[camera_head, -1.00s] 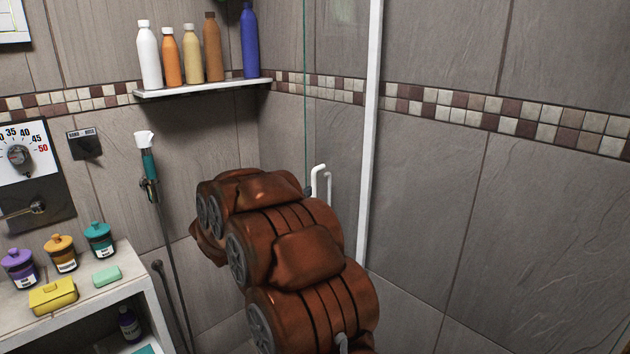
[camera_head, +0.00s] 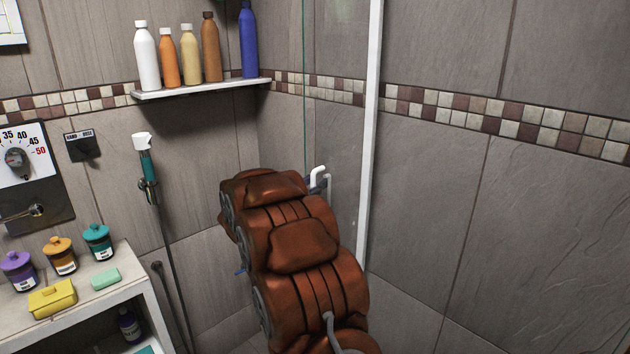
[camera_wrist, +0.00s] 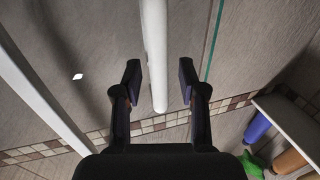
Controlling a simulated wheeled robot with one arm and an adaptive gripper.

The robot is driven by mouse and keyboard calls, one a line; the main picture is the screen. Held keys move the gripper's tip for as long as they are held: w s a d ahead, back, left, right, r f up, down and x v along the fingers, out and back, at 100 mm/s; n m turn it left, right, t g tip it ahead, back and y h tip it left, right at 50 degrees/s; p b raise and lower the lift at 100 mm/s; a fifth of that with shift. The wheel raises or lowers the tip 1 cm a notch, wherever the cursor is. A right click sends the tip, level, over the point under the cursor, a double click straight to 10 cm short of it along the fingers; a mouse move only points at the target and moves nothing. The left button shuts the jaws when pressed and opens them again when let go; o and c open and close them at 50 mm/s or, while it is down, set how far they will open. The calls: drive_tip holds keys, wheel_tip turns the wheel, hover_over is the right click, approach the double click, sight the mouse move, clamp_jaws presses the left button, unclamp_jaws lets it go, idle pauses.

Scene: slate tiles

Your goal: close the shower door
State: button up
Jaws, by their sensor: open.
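The shower door is clear glass with a thin green edge (camera_head: 304,85). Its white bar handle (camera_head: 318,172) shows just beyond the end of my arm in the head view. In the wrist view the handle (camera_wrist: 153,45) comes down between the two dark fingers of my gripper (camera_wrist: 160,78), its rounded end showing between them. The fingers are open, with a gap on each side of the bar. In the head view my brown arm hides most of the gripper; only a dark bit shows by the handle. The green glass edge (camera_wrist: 214,40) runs right of the fingers in the wrist view.
A white upright post (camera_head: 369,130) stands right of the handle. A wall shelf (camera_head: 200,88) holds several bottles at the back. A hand shower (camera_head: 146,160) hangs on the left wall. A white cabinet (camera_head: 115,285) with jars stands at the lower left.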

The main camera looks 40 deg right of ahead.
drive_tip(key=shift+s+a+r, duration=0.15)
drive_tip(key=shift+a+r, duration=0.05)
drive_tip(key=shift+a, duration=0.05)
drive_tip(key=shift+c, duration=0.3)
drive_tip(key=c, duration=0.4)
drive_tip(key=shift+c, duration=1.4)
clamp_jaws()
drive_tip(key=shift+d+f, duration=0.1)
drive_tip(key=shift+f, duration=0.05)
